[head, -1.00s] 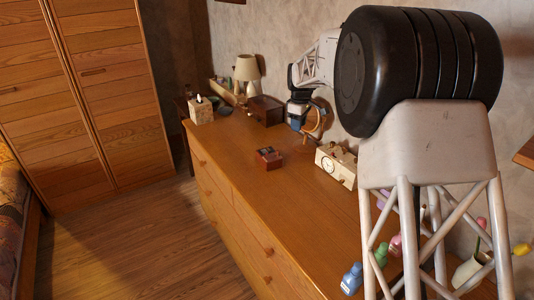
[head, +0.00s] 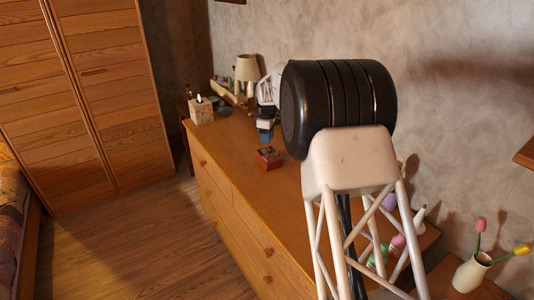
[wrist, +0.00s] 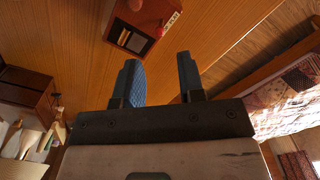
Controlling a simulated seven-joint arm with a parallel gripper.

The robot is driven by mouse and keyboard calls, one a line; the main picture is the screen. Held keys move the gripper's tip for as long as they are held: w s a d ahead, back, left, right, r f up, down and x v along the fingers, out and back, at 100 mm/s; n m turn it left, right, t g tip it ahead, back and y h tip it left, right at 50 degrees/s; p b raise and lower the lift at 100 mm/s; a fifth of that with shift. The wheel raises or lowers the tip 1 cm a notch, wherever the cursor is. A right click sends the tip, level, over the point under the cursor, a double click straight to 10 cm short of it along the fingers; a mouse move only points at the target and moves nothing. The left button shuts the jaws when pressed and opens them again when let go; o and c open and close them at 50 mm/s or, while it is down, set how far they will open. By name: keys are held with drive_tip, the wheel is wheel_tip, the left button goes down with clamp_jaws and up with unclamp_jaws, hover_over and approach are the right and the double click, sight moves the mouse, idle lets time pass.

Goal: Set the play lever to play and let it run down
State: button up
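A small red-brown box (head: 269,158) stands on the wooden dresser top, with a dark panel on its top. It also shows in the wrist view (wrist: 150,15) at the upper edge, partly cut off, with a small pale marked piece on its right side. I cannot make out a lever for certain. My gripper (head: 265,137) is just beyond and above the box in the head view. In the wrist view my gripper (wrist: 158,68) has its two blue-padded fingers apart with nothing between them. The box lies ahead of the fingertips, apart from them.
The dresser (head: 225,150) has free top left of the box. A tissue box (head: 201,112) and lamp (head: 247,70) stand at its far end. A dark wooden box (wrist: 28,92) shows in the wrist view. A tulip vase (head: 471,272) stands at right. My arm hides the middle.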

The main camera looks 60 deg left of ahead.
sight(267, 156)
drive_tip(key=shift+f, duration=3.85)
clamp_jaws()
